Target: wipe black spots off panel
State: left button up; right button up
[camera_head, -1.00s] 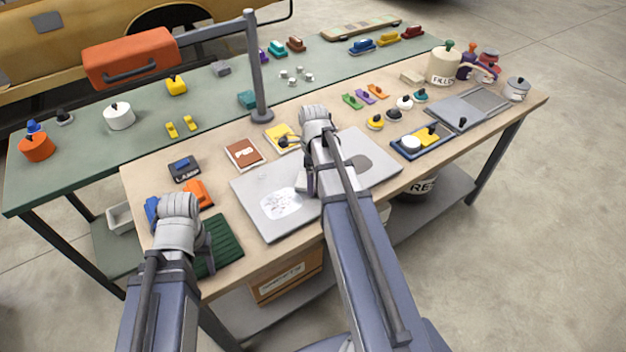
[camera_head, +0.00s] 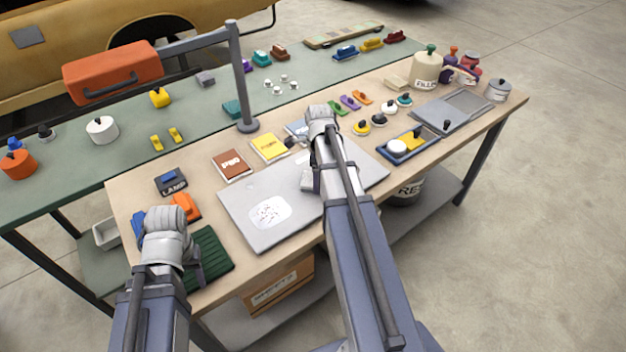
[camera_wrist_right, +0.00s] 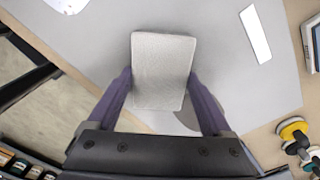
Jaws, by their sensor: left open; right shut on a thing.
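The grey panel (camera_head: 240,205) lies flat on the wooden bench. A white patch with thin grey marks (camera_head: 269,212) shows on its left part. A darker grey patch (camera_wrist_right: 188,119) shows in the right wrist view, partly behind a finger; my arm hides that area in the head view. My right gripper (camera_head: 308,182) is over the middle of the panel, shut on a pale grey block (camera_wrist_right: 162,70). Whether the block touches the panel I cannot tell. My left gripper (camera_head: 199,268) is open and empty over the dark green ribbed mat (camera_head: 212,252).
Behind the panel lie a brown card (camera_head: 232,165) and a yellow card (camera_head: 269,147). A blue tray (camera_head: 408,148) and several knobbed pieces stand to the right. An orange block (camera_head: 186,206) is near my left gripper. A lamp post (camera_head: 240,80) rises behind.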

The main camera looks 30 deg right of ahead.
aim_at(310, 184)
jog(key=shift+w+d, duration=0.1)
jog(key=shift+d, duration=0.6)
pick_arm(q)
jog(key=shift+f, duration=0.2)
pick_arm(e)
jog(key=shift+f, duration=0.2)
pick_arm(q)
jog(key=shift+r, duration=0.1)
pick_arm(e)
jog(key=shift+a+r, duration=0.1)
jog(key=shift+s+a, duration=0.2)
jog(key=shift+a, duration=1.8)
jog(key=shift+a, duration=0.15)
jog(key=shift+s+a, duration=0.2)
jog(key=shift+a, duration=0.75)
jog(key=shift+s+a, duration=0.15)
jog(key=shift+a, duration=0.75)
